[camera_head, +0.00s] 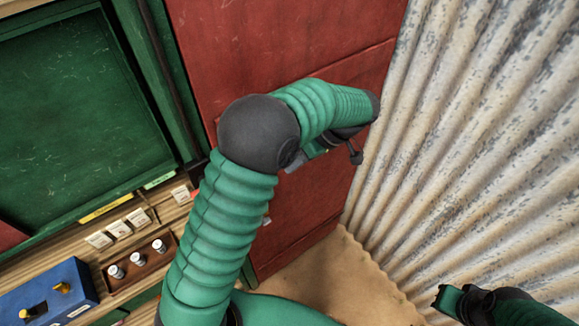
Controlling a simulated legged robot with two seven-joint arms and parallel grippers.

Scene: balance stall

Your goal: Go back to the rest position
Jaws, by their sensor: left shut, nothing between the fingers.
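My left arm rises from the bottom, bends at a dark round joint and reaches right across a red panel. My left gripper (355,156) is shut and empty below the far end of that arm, mostly hidden by it. It hangs in front of the red panel, near the corrugated wall. My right gripper (446,299) shows only in part at the lower right corner, low over the floor by the wall. Its jaws are too cut off and dark to read.
A red panel (310,215) stands behind my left arm. A corrugated metal wall (480,150) closes the right side. At left are a green board (60,100), a brown holder (140,275) with small cylinders and a blue box (45,290). Sandy floor (335,275) is clear.

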